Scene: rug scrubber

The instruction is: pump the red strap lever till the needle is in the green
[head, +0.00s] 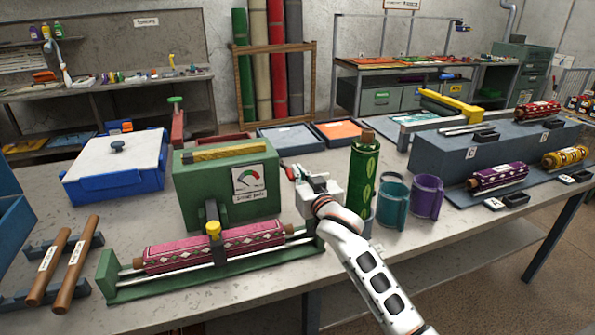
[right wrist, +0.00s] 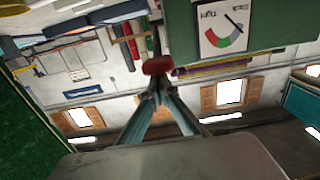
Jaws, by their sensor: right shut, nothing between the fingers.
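A green box (head: 225,193) stands on the bench with a round-arc gauge (head: 248,180) on its face. The gauge also shows, upside down, in the right wrist view (right wrist: 222,26); it has red and green bands and a dark needle, whose band I cannot tell surely. The red strap lever (head: 288,173) shows as a small red part at the box's right side; a red end (right wrist: 158,66) lies just past my fingertips in the right wrist view. My right gripper (head: 300,174) is shut and empty beside it; whether they touch is unclear. My left gripper is out of view.
A patterned pink roll (head: 190,252) lies in a green frame before the box. A blue box (head: 117,165) stands left.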

